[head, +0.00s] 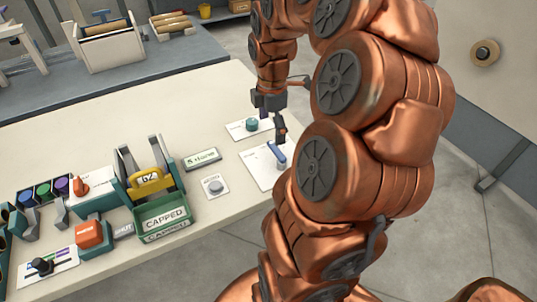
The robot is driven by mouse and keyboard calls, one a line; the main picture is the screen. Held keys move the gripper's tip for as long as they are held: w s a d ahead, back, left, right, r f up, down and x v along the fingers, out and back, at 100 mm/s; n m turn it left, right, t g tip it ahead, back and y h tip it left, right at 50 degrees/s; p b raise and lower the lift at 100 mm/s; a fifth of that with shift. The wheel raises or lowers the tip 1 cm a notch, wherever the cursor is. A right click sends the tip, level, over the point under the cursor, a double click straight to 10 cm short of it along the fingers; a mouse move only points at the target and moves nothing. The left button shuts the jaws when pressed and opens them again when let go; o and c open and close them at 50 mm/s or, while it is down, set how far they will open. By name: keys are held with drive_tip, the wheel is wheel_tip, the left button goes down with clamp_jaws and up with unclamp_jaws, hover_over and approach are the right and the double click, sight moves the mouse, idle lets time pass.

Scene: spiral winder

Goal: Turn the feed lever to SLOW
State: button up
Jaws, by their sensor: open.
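A blue lever (278,154) stands on a white plate (263,172) at the right of the bench, partly hidden behind my copper arm. It looks like the feed lever, but no SLOW marking can be read here. My gripper (280,133) hangs just above and behind the blue lever. It is open and holds nothing that I can see. Whether a fingertip touches the lever cannot be told. A teal knob (252,125) on another white plate stands just left of my gripper.
An orange block (90,234) and black-knobbed lever (42,265) are farther left. The bench (190,108) is bare behind them.

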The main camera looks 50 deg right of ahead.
sight(277, 149)
drive_tip(key=d, duration=0.1)
drive_tip(key=d+f+n, duration=0.1)
drive_tip(key=d, duration=0.1)
drive_tip(key=shift+s, duration=0.15)
drive_tip(key=f, duration=0.4)
drive_tip(key=f+p, duration=0.1)
drive_tip(key=f, duration=0.1)
drive_tip(key=shift+a, duration=0.3)
drive_tip(key=shift+w+f, duration=0.2)
drive_tip(key=shift+f, duration=0.55)
drive_tip(key=shift+c, duration=0.4)
